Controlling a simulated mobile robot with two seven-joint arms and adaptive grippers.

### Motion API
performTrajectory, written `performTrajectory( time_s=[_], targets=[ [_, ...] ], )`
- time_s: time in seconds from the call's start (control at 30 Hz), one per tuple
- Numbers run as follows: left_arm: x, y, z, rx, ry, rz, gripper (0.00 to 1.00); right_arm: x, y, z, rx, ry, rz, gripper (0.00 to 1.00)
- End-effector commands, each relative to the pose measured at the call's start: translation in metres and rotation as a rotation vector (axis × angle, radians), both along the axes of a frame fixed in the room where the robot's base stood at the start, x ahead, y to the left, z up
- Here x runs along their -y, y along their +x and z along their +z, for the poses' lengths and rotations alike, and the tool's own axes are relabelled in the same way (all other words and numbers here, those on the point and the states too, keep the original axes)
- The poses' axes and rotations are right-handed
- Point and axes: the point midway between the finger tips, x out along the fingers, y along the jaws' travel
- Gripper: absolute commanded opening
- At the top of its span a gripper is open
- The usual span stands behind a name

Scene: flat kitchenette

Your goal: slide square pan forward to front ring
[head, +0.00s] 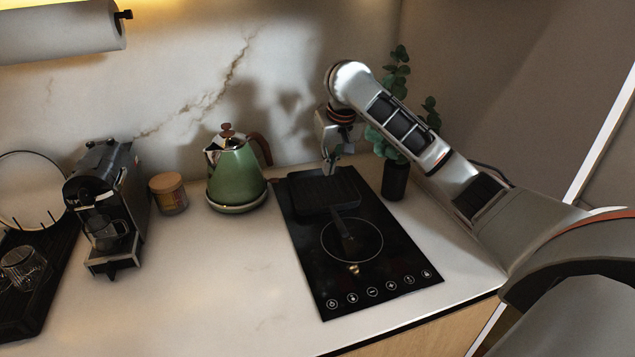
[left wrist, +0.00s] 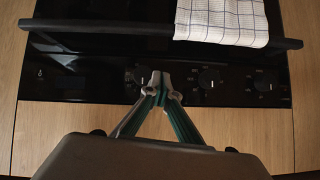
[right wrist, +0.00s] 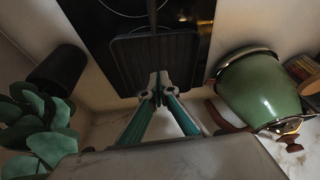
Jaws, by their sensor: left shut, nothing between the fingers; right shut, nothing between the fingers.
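The dark square pan (head: 310,192) sits on the rear part of the black cooktop (head: 315,270). Its handle (head: 345,236) points to the front and lies over the front ring (head: 382,240). My right gripper (head: 329,170) is shut and empty at the pan's back edge. In the right wrist view, the fingertips (right wrist: 158,80) overlap the near edge of the ridged pan (right wrist: 130,62); I cannot tell whether they touch it. My left gripper (left wrist: 160,80) is shut and empty in front of the oven panel (left wrist: 100,80), out of the head view.
A green kettle (head: 235,175) stands left of the cooktop, and a plant in a dark pot (head: 395,182) stands to its right. A jar (head: 169,194) and a coffee machine (head: 108,205) are further left. A checked towel (left wrist: 222,22) hangs over the oven handle (left wrist: 100,27).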

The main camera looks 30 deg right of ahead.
Motion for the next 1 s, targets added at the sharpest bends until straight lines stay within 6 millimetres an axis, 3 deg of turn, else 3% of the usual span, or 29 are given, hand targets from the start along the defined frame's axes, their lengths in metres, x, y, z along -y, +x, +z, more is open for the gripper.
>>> performTrajectory(
  time_s=[0.17, 0.67, 1.0],
  targets=[
    [0.001, -0.005, -0.003, -0.009, -0.002, 0.001, 0.00, -0.001, 0.004, -0.016, -0.004, 0.005, 0.000, 0.00],
    [0.010, -0.008, -0.009, -0.013, -0.020, 0.006, 0.00, 0.005, 0.032, -0.097, -0.003, 0.002, -0.001, 0.00],
    [0.004, 0.002, 0.003, 0.006, -0.005, -0.002, 0.00, 0.000, -0.001, -0.094, -0.001, 0.001, 0.001, 0.00]
  ],
)
